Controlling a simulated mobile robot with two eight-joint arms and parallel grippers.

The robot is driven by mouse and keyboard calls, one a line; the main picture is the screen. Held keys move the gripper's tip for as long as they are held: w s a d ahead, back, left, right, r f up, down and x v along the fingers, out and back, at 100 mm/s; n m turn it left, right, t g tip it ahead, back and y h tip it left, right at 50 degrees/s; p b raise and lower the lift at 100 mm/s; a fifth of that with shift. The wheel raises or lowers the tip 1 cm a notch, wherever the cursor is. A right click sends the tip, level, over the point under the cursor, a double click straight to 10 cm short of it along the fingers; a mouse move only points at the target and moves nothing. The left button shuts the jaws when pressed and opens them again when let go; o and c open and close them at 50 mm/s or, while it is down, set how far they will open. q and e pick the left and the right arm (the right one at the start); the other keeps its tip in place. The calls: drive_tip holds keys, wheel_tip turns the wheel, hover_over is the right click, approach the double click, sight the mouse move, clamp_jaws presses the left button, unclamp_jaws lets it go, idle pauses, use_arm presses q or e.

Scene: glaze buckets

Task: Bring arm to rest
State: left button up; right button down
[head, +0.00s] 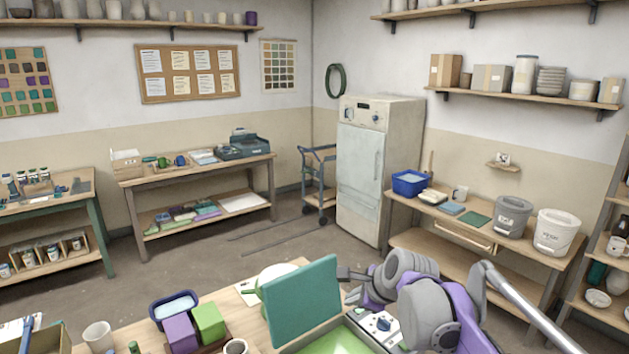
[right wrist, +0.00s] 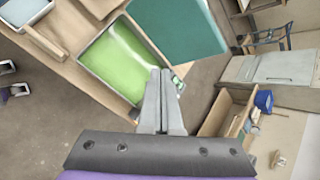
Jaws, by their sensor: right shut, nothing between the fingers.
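My right arm comes in from the right of the head view, and its right gripper (head: 347,283) is over the right part of the near table, beside an upright teal panel. In the right wrist view the two grey fingers of the right gripper (right wrist: 161,73) lie together, shut, with nothing between them. Below and left of them is a shallow tray with a green inside (right wrist: 122,62); the same green tray (head: 338,343) is partly cut off in the head view. My left gripper does not show in the head view.
The teal panel (head: 302,302) stands close to my right gripper. A blue tub (head: 173,309), purple block (head: 180,332), green block (head: 208,322) and white cup (head: 98,336) are on the near table. A grey bucket (head: 513,217) and white bucket (head: 556,234) stand on the right bench.

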drive_tip(key=s+d+f+n+h, duration=0.1)
drive_tip(key=s+d+f+n, duration=0.2)
drive_tip(key=s, duration=0.6)
drive_tip(key=s+d+f+n+h, duration=0.1)
drive_tip(key=s+d+f+n, duration=0.2)
drive_tip(key=s+f+n, duration=0.5)
drive_tip(key=s+d+f+n+g+h, duration=0.1)
drive_tip(key=s+d+f+n+h, duration=0.1)
drive_tip(key=s+f+n, duration=0.3)
drive_tip(key=s+d+n, duration=0.1)
drive_tip(key=s+n, duration=0.2)
drive_tip(key=s, duration=0.4)
drive_tip(key=shift+d+f+n, duration=0.2)
drive_tip(key=shift+d+n, duration=0.15)
drive_tip(key=shift+n, duration=0.05)
drive_tip(key=shift+s, duration=0.1)
